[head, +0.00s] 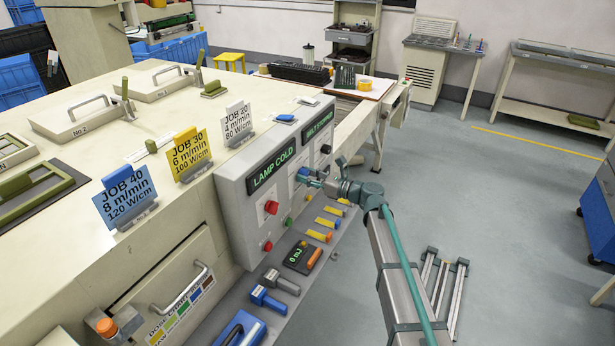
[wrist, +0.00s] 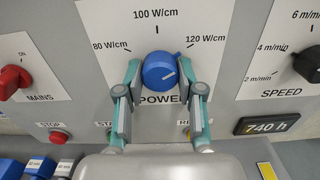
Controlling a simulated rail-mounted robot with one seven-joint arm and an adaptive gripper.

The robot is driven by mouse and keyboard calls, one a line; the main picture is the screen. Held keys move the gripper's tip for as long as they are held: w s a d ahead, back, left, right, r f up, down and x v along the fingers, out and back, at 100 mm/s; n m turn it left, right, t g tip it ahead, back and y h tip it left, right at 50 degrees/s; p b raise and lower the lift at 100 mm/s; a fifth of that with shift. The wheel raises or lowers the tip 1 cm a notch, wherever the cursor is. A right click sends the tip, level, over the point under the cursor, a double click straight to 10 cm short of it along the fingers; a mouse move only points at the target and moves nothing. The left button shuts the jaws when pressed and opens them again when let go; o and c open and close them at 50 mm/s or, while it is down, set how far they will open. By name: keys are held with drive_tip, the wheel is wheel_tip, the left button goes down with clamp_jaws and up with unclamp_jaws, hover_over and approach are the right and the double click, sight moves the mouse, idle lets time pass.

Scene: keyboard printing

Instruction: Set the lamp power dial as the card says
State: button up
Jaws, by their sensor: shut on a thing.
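The blue power dial (wrist: 158,68) is on the grey panel, with marks for 80, 100 and 120 W/cm around it. My gripper (wrist: 160,76) is shut on the dial, one finger on each side; in the head view my gripper (head: 318,181) reaches the panel from the right. Three cards stand on the machine top: a blue Job 40 card, 120 W/cm (head: 125,196), a yellow Job 30 card, 100 W/cm (head: 190,155), and a white Job 20 card, 80 W/cm (head: 238,122).
The red mains knob (wrist: 12,80) is left of the dial and the black speed knob (wrist: 308,64) right. A red stop button (wrist: 58,137) is below left. A display (head: 277,169) reads LAMP COLD. Open floor (head: 530,190) lies to the right.

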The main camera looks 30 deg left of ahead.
drive_tip(key=shift+b, duration=0.3)
drive_tip(key=n+b, duration=2.3)
drive_tip(key=b, duration=0.6)
drive_tip(key=shift+n, duration=0.4)
drive_tip(key=shift+r+b, duration=0.1)
drive_tip(key=shift+b, duration=0.2)
drive_tip(key=o, duration=1.2)
drive_tip(key=shift+c, duration=0.2)
drive_tip(key=shift+d, duration=0.1)
